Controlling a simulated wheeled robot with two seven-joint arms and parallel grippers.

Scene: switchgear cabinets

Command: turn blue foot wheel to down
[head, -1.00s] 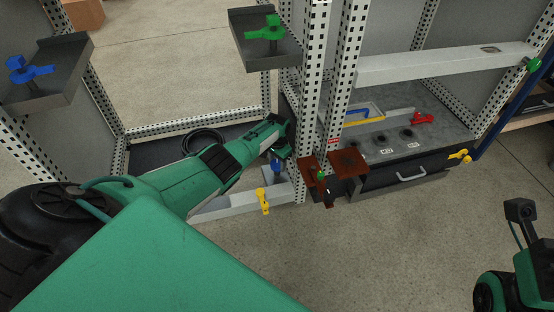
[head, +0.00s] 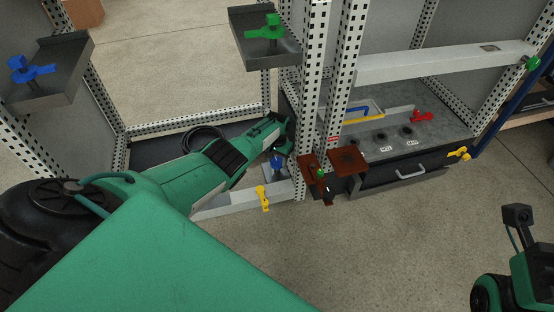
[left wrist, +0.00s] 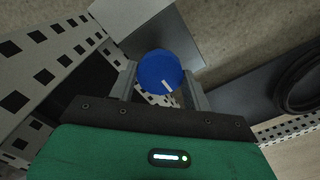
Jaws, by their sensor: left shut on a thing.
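The blue foot wheel (left wrist: 158,66) is a round blue knob with a white mark on its face. In the left wrist view it sits between the two fingers of my left gripper (left wrist: 161,82), which is shut on it. The white mark points to the lower right in that view. In the head view the wheel (head: 277,163) is small and low at the cabinet's foot, partly hidden by my left gripper (head: 281,153). Part of my right arm shows at the lower right of the head view; I see no right fingers.
A yellow handle (head: 263,198) is close to the wheel on the light foot beam (head: 225,205). A perforated post (head: 309,110) and rusty brackets (head: 348,162) stand just right of it. A black cable coil (head: 203,138) lies behind. Open floor (head: 380,250) is in front.

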